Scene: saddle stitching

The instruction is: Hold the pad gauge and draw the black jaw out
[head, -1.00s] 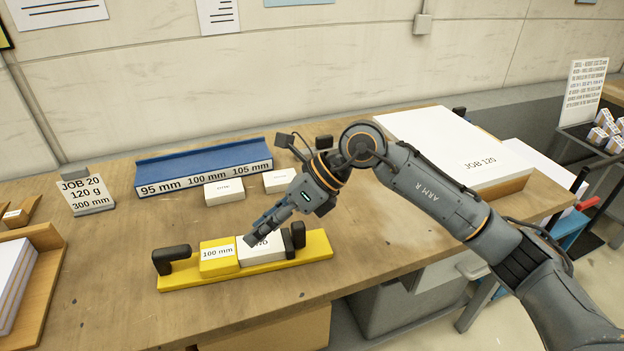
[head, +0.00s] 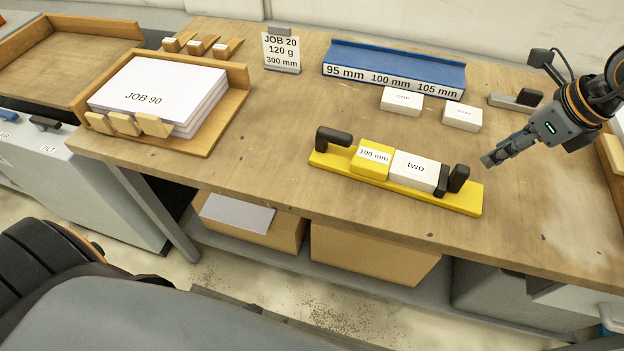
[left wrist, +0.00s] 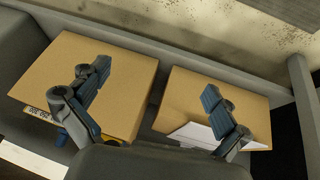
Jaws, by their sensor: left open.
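The yellow pad gauge (head: 463,203) lies on the bench in the head view. A yellow 100 mm block (head: 372,160) and a white pad marked "two" (head: 415,170) sit end to end on it. A black upright stands at its left end. A thin black jaw (head: 442,180) is against or very near the pad's right end, with a black knob (head: 459,178) beside it. My right gripper (head: 489,160) is in the air right of the gauge, apart from it; its finger gap is unclear. My left gripper (left wrist: 155,80) is open and empty in the left wrist view.
Cardboard boxes (left wrist: 225,100) on the lower shelf are below my left gripper. Behind the gauge are two white pads (head: 401,101) and the blue rack (head: 395,65). A wooden tray (head: 222,120) of JOB 90 sheets is at left. Bench between tray and gauge is clear.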

